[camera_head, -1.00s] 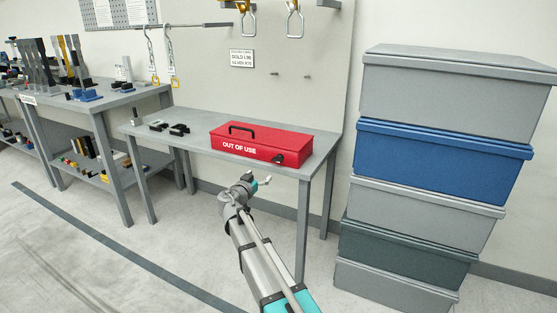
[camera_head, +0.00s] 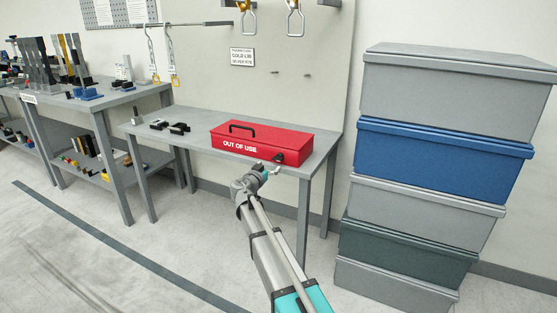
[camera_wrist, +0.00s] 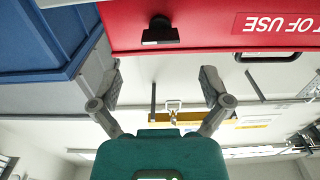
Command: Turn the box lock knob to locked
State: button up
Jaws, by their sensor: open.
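A red box (camera_head: 262,142) marked "OUT OF USE" lies closed on the grey table, with a black handle on its lid. Its black lock knob (camera_head: 279,158) is on the front face near the right end. In the wrist view, which is upside down, the knob (camera_wrist: 160,31) stands out from the red face, with a wide dark bar. My gripper (camera_wrist: 158,84) is open and empty there, its two fingers spread, with the knob beyond them and apart from them. In the head view my gripper (camera_head: 274,171) is just in front of the box's right end, below the knob.
The table (camera_head: 200,141) also holds small black parts (camera_head: 170,126) at the left. A stack of grey and blue crates (camera_head: 440,150) stands close to the right of the table. Hooks hang on the wall panel above. The floor in front is open.

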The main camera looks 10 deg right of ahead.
aim_at(276, 160)
jog(key=x, duration=0.7)
jog(key=shift+w+d, duration=0.1)
jog(key=c, duration=1.2)
